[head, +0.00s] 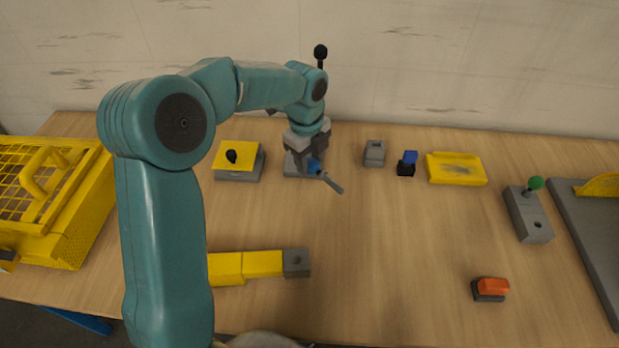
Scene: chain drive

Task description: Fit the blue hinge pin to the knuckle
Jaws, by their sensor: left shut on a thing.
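My left gripper (308,162) points down over the back middle of the table and is shut on the blue hinge pin (332,183). The pin's blue part sits at the jaws and its grey shaft sticks out, tilted down to the right. A grey block (290,165) is just behind and below the gripper, partly hidden by it; I cannot tell whether they touch. A yellow bar (262,264) with a grey end block (296,263) lies at the front, partly behind my left arm. That end block may be the knuckle, but I cannot tell. My right gripper is not in view.
A yellow-topped block (238,161), a small grey block (374,154), a blue-and-black piece (407,164) and a yellow tray (456,169) line the back. A green-knobbed grey block (529,216) and an orange-topped block (490,289) stand right. A yellow basket (75,225) is left. The middle right is clear.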

